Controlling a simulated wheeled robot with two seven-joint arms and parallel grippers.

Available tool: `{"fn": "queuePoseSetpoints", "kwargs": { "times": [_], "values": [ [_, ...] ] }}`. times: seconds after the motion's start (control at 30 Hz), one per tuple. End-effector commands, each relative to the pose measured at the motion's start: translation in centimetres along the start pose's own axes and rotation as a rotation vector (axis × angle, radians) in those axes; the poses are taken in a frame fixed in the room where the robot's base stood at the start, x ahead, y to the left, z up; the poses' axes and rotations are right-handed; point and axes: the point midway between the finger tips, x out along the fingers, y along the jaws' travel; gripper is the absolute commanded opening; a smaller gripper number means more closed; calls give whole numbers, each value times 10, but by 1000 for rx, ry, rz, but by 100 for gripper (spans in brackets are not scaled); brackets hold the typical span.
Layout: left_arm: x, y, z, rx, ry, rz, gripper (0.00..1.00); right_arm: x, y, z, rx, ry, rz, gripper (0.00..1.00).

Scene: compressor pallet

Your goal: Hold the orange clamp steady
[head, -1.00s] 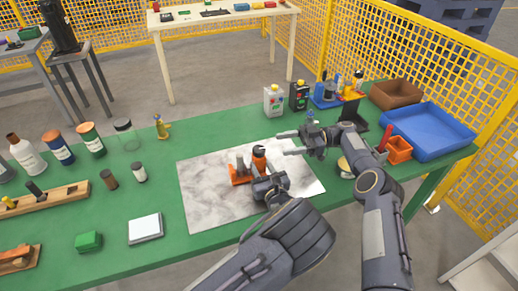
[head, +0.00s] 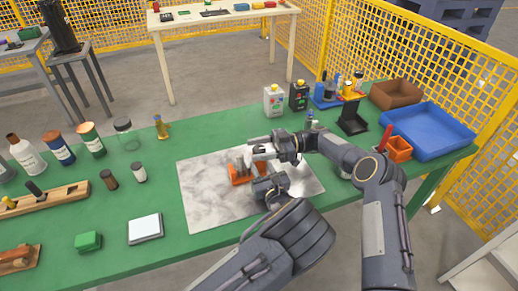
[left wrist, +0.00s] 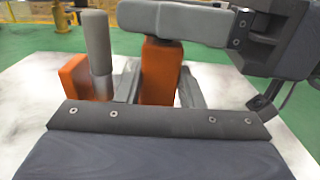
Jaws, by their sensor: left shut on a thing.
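The orange clamp (head: 240,176) stands on the pale marbled mat (head: 205,195), with an orange base and a grey upright post. In the left wrist view an orange upright part of the clamp (left wrist: 160,75) stands between the fingers of my left gripper (left wrist: 158,92), which is shut on it. The head view shows my left gripper (head: 262,184) at the clamp's near right side. My right gripper (head: 260,152) is over the top of the clamp. One of its fingers crosses the orange part's top in the left wrist view. Its grip is hidden.
A blue tray (head: 430,130), a brown bin (head: 396,93) and an orange bin (head: 398,149) stand on the right of the green table (head: 205,130). Bottles and jars line the left. A white block (head: 145,228) lies left of the mat. The mat's left part is clear.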

Motion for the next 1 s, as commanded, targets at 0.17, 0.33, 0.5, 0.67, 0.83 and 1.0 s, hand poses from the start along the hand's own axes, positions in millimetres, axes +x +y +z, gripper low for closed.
{"fn": "queuePoseSetpoints", "kwargs": {
  "times": [0.17, 0.33, 0.5, 0.67, 0.83, 1.0],
  "values": [
    [0, 0, 0, 0, 0, 0, 0, 0, 0, 0, 0, 0, 0, 30],
    [0, 0, 0, 0, -1, 1, 0, 0, 0, 0, 0, 0, 1, 14],
    [0, 0, 0, 0, -1, 1, 0, -1, 1, 0, 0, 3, 24, 14],
    [0, 0, 0, -1, -1, 1, 0, -2, 1, -1, 1, 6, 90, 14],
    [0, 0, 0, -1, -1, 1, 0, -3, 0, -1, 2, 7, 205, 14],
    [0, 0, 0, -1, -1, 1, 0, -3, 0, -1, 2, 8, 340, 14]
  ]
}}
